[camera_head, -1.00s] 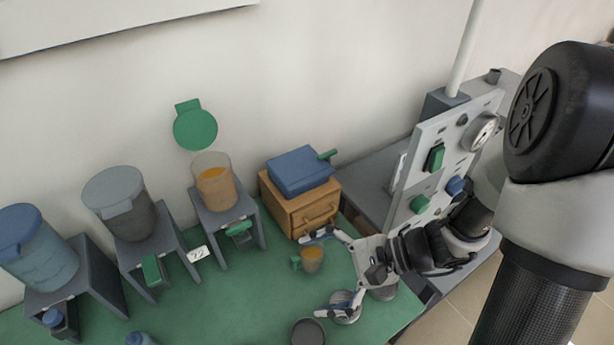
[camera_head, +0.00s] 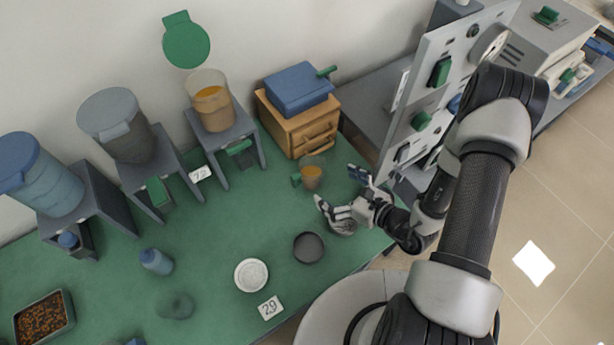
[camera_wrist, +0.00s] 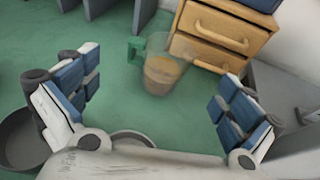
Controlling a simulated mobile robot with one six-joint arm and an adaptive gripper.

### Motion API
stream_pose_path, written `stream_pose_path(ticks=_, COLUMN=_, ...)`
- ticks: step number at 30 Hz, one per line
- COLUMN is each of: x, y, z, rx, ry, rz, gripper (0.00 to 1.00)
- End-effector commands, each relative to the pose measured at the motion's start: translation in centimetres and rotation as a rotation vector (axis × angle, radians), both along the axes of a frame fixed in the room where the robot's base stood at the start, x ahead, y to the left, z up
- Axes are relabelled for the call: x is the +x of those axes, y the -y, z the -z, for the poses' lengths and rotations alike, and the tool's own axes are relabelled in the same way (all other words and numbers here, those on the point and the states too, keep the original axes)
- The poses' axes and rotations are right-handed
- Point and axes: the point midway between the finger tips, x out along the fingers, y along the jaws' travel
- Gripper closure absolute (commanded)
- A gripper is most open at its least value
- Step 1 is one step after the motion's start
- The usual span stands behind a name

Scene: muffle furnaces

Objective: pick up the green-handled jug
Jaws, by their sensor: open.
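The green-handled jug (camera_head: 312,173) is a small clear jug with orange-brown contents. It stands upright on the green table (camera_head: 215,235), in front of the small wooden drawer unit, with its green handle pointing left. My gripper (camera_head: 339,186) is open and empty to the right and front of the jug, not touching it. In the wrist view the jug (camera_wrist: 162,75) stands ahead of and between the spread fingers (camera_wrist: 152,92), its handle at its upper left. Part of a round metal dish (camera_head: 343,226) is hidden under my gripper.
A wooden drawer unit (camera_head: 283,125) with a blue box on top stands just behind the jug. Dispensers on grey stands line the back left. A dark bowl (camera_head: 308,247) and a white dish (camera_head: 251,275) lie nearer the front. A grey control panel (camera_head: 440,70) rises at right.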

Motion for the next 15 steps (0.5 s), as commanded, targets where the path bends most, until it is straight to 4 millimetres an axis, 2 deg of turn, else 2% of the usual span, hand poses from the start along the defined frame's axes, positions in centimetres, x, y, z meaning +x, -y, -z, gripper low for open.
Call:
stream_pose_path(ticks=1, x=0.7, y=-1.0, z=0.5, rx=-0.001, ry=0.002, rz=-0.008, gripper=0.0)
stream_pose_path(ticks=6, x=2.9, y=-3.2, z=1.6, rx=-0.001, ry=0.003, rz=-0.007, gripper=0.0)
stream_pose_path(ticks=15, x=4.6, y=-4.8, z=2.5, rx=0.001, ry=0.001, rz=-0.002, gripper=0.0)
